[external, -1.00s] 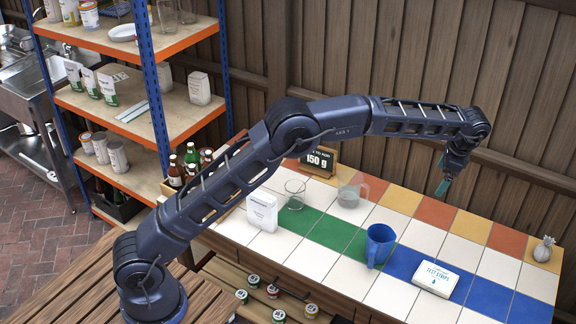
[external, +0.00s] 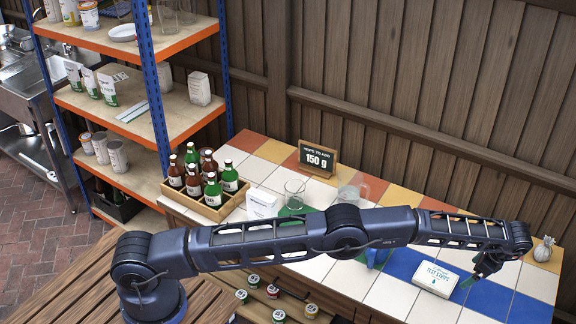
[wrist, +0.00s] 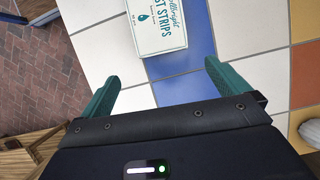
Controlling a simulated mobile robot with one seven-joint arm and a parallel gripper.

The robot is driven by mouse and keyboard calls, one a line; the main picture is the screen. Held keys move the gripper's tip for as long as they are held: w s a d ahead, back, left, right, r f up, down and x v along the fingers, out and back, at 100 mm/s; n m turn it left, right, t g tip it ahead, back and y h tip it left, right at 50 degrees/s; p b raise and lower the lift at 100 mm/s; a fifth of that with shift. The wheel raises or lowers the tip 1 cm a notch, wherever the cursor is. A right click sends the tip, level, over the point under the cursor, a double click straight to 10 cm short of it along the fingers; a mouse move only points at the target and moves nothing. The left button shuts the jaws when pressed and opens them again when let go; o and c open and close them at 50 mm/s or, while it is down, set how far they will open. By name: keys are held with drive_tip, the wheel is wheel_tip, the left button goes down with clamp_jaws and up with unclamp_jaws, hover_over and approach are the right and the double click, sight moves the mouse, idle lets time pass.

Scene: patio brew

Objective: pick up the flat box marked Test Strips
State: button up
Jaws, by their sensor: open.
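The flat white box marked Test Strips (external: 436,278) lies on the tiled counter at its right part, partly on blue tiles. In the wrist view the box (wrist: 156,24) is at the top, ahead of the fingers and cut off by the frame edge. My gripper (external: 470,282) hangs just right of the box in the external view and does not touch it. In the wrist view its green fingers (wrist: 160,88) are spread apart with nothing between them but tiles.
A blue mug (external: 378,256) stands left of the box, mostly hidden behind my arm. A garlic-shaped ornament (external: 543,249) stands at the counter's back right. A bottle crate (external: 208,205), white carton (external: 262,204), glass beaker (external: 295,193), glass jug (external: 350,195) and "150 g" sign (external: 317,158) are further left.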

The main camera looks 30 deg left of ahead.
hover_over(453, 285)
drive_tip(key=d, duration=0.2)
drive_tip(key=f, duration=0.5)
drive_tip(key=shift+s, duration=0.2)
drive_tip(key=shift+x, duration=2.65)
drive_tip(key=shift+w+d, duration=0.1)
drive_tip(key=shift+d, duration=0.1)
drive_tip(key=c, duration=0.7)
